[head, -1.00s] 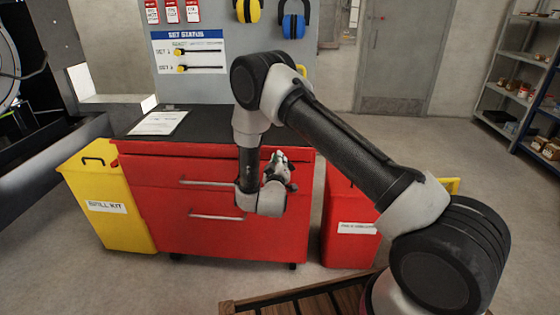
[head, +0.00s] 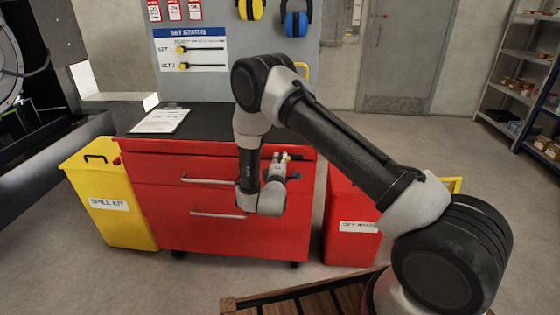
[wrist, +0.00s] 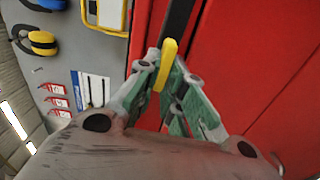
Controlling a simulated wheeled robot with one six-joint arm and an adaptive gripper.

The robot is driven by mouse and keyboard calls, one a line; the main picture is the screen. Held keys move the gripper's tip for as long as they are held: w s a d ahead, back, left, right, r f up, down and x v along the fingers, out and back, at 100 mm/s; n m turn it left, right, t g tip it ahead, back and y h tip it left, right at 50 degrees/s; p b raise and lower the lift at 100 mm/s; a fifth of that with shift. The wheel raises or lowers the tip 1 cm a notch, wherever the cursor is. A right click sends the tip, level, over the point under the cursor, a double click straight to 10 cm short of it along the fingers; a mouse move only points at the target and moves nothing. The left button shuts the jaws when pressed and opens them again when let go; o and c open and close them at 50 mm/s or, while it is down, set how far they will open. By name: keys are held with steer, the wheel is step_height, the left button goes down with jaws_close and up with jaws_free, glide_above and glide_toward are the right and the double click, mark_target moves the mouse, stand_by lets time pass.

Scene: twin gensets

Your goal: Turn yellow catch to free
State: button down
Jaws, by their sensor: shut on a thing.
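The yellow catch (wrist: 167,62) is a small elongated tab at the upper front of the red cabinet, by the dark strip in the wrist view. My gripper (wrist: 164,78) is shut on the yellow catch, with green-grey fingers on both sides of it. In the head view my gripper (head: 283,163) is at the right end of the cabinet's top drawer. A bit of yellow (head: 285,157) shows at its fingertips. The fingers hide part of the catch, and I cannot tell how far it is turned.
The red cabinet (head: 160,200) has a dark top with a clipboard (head: 160,121) on it. A yellow spill kit bin (head: 105,220) stands left and a red bin (head: 350,245) right. A status board (head: 190,50) hangs behind. Open floor lies to the right.

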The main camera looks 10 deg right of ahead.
steer(key=shift+f+n, duration=0.1)
steer(key=shift+n, duration=0.4)
steer(key=c, duration=1.5)
jaws_free()
steer(key=v, duration=1.2)
